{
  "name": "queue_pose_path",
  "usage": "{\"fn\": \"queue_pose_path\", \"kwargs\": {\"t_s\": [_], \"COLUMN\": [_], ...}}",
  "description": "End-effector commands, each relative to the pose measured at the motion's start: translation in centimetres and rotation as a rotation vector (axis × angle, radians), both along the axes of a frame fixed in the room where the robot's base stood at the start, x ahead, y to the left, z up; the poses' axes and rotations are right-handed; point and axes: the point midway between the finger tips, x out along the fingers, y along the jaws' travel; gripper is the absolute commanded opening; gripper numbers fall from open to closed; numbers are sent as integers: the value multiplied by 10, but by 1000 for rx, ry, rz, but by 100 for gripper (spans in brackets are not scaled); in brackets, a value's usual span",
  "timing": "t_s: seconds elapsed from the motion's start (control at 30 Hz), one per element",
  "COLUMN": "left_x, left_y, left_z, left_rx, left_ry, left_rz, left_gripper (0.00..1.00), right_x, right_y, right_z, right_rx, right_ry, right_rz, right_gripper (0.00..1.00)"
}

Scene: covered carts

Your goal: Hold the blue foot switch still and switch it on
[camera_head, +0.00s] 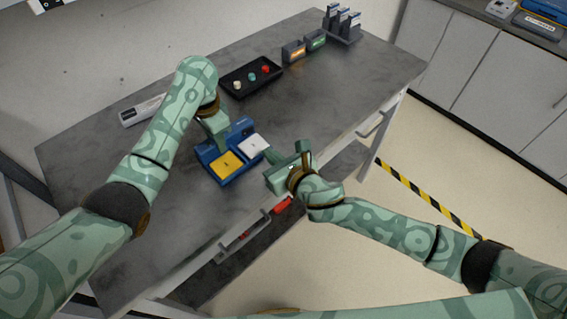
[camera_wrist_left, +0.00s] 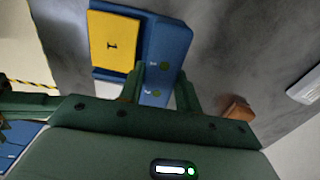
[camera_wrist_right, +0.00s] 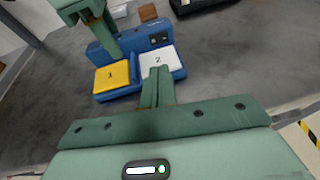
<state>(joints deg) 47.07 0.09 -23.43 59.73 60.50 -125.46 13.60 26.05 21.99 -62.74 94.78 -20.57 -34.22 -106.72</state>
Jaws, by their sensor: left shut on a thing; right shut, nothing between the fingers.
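The blue foot switch (camera_head: 243,127) lies on the grey table, with a yellow pedal (camera_head: 226,166) marked 1 and a white pedal (camera_head: 254,145) marked 2. Both pedals also show in the right wrist view: yellow (camera_wrist_right: 112,76) on the left, white (camera_wrist_right: 157,59) on the right. My left gripper (camera_head: 220,138) is shut on the raised rear housing (camera_wrist_left: 158,75) of the switch, which shows between its fingers in the left wrist view. My right gripper (camera_wrist_right: 158,72) is shut and empty, its tips at the near part of the white pedal. Whether they touch it I cannot tell.
A black tray (camera_head: 225,88) with several coloured knobs lies behind the switch. Two small bins (camera_head: 293,51) and a rack (camera_head: 343,24) stand further back. A pale device (camera_head: 141,110) lies at the left. The table's front edge runs close to my right gripper.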

Motion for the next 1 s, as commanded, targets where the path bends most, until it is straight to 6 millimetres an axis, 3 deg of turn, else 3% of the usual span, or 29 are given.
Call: {"fn": "queue_pose_path", "kwargs": {"t_s": [0.2, 0.43, 0.77, 1.0], "left_x": [0, 0, 1, 1], "left_y": [0, 0, 0, 0], "left_z": [1, 1, 1, 1], "left_rx": [0, 0, 0, 0], "left_ry": [-1, -1, -1, -1], "left_rz": [0, 0, 0, 0], "left_gripper": [0, 0, 0, 0], "right_x": [-33, -46, -45, -18], "right_y": [-21, -29, -29, -31], "right_z": [12, 17, 19, 58], "right_rx": [-1, -1, 0, 18], "right_ry": [1, 1, -4, 28], "right_rz": [0, -1, 0, -19], "right_gripper": [0, 0, 0, 0]}}
